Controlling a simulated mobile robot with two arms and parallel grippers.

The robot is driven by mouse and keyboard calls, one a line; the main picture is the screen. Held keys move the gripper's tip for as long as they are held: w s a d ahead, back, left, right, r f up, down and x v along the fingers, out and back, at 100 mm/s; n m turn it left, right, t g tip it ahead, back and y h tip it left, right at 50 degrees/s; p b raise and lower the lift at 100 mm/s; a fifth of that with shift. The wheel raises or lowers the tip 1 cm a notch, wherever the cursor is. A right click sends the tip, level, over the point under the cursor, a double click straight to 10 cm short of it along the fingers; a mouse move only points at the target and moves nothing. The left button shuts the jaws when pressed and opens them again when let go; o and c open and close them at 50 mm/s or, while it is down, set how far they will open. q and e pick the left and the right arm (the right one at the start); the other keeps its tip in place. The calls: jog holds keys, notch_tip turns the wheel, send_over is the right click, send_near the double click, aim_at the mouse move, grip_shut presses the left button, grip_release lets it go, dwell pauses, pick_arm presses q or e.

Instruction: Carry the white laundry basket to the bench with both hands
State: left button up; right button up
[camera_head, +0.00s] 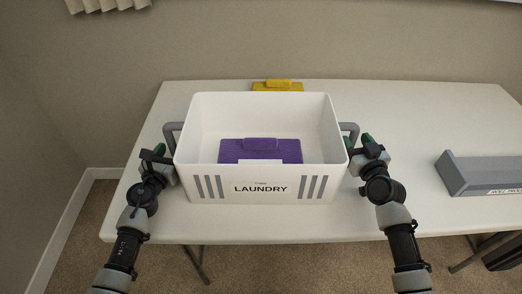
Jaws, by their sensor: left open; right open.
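The white laundry basket (215,187) stands upright on the white table-like bench (420,120), near its front left part. It has a "LAUNDRY" label, grey stripes and a grey handle on each side. A purple item (262,150) lies inside it. My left gripper (160,155) is open beside the left handle (170,133). My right gripper (369,146) is open beside the right handle (350,132). I cannot tell whether either gripper touches its handle.
A yellow item (278,86) lies behind the basket at the bench's back edge. A grey labelled box (480,174) sits at the right. The bench between basket and grey box is clear. A wall runs along the back and left.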

pick_arm(q)
jog(key=shift+w+d, duration=0.2)
jog(key=shift+w, duration=0.55)
pick_arm(e)
jog(key=shift+w+a, duration=0.2)
jog(key=shift+w, duration=0.9)
pick_arm(q)
jog(key=shift+c, duration=0.3)
pick_arm(e)
jog(key=shift+c, duration=0.3)
pick_arm(q)
grip_shut()
pick_arm(e)
grip_shut()
pick_arm(q)
jog(key=shift+r, duration=0.35)
pick_arm(e)
jog(key=shift+r, duration=0.3)
